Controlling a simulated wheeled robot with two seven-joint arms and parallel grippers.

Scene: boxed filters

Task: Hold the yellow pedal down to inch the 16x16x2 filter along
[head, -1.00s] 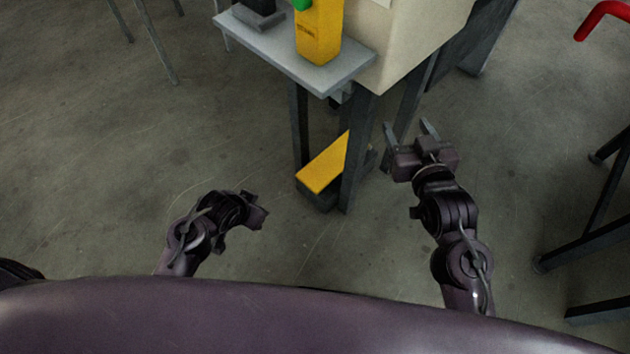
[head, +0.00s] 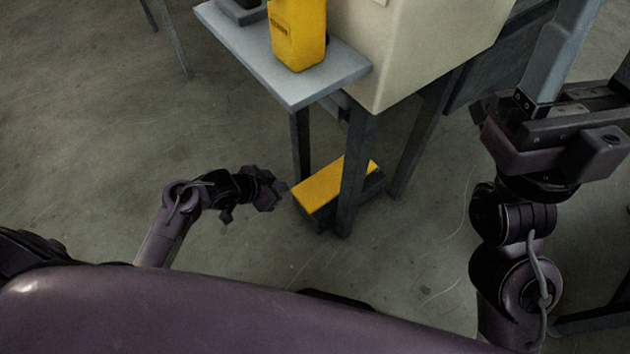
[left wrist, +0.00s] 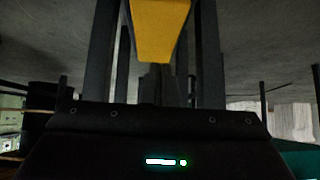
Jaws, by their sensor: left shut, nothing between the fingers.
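The yellow pedal (head: 320,187) sits low on a dark base at floor level, under the machine's shelf. A dark table leg hides part of it in the head view. My left gripper (head: 284,187) is shut and empty, just left of the pedal's near end; I cannot tell whether it touches. In the left wrist view the yellow pedal (left wrist: 158,28) shows at the top centre, beyond the gripper. My right gripper (head: 595,60) is raised at the right, its fingers apart with nothing visible between them. The 16x16x2 filter is not in view.
A grey shelf (head: 335,78) with a yellow box (head: 298,35) on it stands above the pedal, beside a beige machine body (head: 420,50). Dark legs (head: 355,175) stand close around the pedal.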

